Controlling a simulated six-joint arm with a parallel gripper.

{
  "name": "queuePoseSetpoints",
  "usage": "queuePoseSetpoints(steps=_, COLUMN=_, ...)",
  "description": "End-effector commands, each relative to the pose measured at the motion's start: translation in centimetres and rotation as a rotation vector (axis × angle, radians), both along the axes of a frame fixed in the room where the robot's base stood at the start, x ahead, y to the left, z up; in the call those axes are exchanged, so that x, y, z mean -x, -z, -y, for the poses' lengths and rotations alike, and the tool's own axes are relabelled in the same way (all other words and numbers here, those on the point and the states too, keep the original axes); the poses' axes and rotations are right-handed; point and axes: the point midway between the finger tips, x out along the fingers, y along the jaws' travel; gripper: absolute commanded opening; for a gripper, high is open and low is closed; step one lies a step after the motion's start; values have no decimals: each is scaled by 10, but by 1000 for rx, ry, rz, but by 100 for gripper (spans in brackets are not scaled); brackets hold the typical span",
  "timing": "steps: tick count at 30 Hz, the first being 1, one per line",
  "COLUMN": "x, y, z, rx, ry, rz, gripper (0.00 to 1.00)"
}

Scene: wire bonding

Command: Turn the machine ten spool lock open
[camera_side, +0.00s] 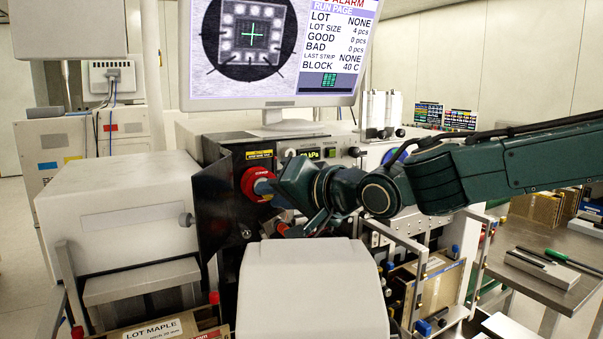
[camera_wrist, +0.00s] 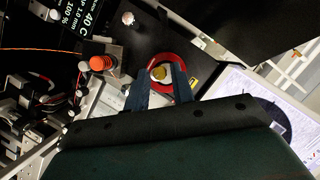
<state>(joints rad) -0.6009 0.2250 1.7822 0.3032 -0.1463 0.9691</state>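The machine's red round spool part (camera_side: 254,184) is on the dark upright panel, just left of the screen's lower middle. My gripper (camera_side: 267,187) is right up against the red part from the right. In the wrist view my gripper's two dark blue fingers (camera_wrist: 160,80) stand apart, one on each side of the knob. A narrow gap seems to show beside the knob; contact is hard to make out. The lock's turn position is not clear.
A monitor (camera_side: 272,55) stands above on the machine. A white cover (camera_side: 310,290) is in front below my gripper, and a grey-white housing (camera_side: 120,215) is to the left. An orange-red button (camera_wrist: 103,63) stands left of the ring in the wrist view.

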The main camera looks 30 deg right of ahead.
Motion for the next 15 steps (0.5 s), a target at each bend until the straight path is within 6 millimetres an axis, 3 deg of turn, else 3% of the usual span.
queuePoseSetpoints(steps=1, x=0, y=0, z=0, rx=0, ry=0, rz=0, gripper=14)
queuePoseSetpoints(steps=3, x=0, y=0, z=0, rx=0, ry=0, rz=0, gripper=1)
queuePoseSetpoints(steps=15, x=0, y=-1, z=-1, rx=28, ry=0, rz=1, gripper=0)
